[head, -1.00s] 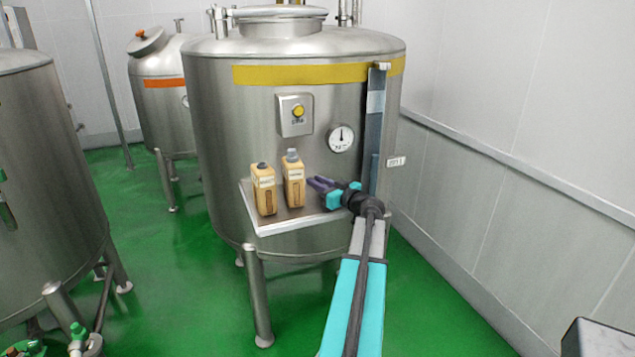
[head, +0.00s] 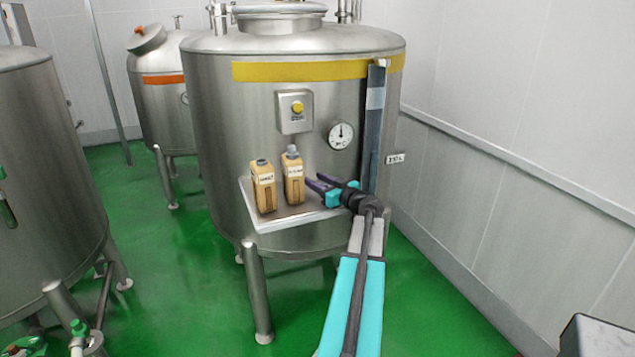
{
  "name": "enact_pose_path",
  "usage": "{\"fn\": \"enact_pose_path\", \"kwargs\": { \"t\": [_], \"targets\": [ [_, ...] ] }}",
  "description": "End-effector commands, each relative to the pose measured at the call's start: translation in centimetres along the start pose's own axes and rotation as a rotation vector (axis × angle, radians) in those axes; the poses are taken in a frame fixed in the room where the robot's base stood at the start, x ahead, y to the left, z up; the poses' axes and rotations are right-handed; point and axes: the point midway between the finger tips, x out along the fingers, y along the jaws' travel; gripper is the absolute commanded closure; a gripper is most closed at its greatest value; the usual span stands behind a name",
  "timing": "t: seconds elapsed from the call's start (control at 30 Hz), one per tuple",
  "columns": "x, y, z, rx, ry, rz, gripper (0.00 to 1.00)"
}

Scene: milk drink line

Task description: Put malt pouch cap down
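Two tan pouches with white labels stand upright on the small shelf (head: 270,226) on the front of the steel tank. The left pouch (head: 263,189) has a low, dark top. The right pouch (head: 294,182) has a taller grey top (head: 292,151). My gripper (head: 312,180) is just right of the right pouch, low over the shelf's right part.
The large tank (head: 225,130) stands behind the shelf, with a yellow button box (head: 296,113) and a round gauge (head: 340,135) above it. A dark vertical strip (head: 374,130) rises right beside my gripper. The shelf's front strip is clear.

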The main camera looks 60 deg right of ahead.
Motion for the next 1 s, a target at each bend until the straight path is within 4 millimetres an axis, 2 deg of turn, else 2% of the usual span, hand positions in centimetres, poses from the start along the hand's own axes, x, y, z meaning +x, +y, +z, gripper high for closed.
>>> {"fn": "enact_pose_path", "kwargs": {
  "t": [0.53,1.0],
  "targets": [
    [-0.2,0.0,-0.4,0.001,0.000,0.001,0.62],
    [-7.3,-0.1,0.0,0.000,0.001,0.003,0.62]
  ]
}}
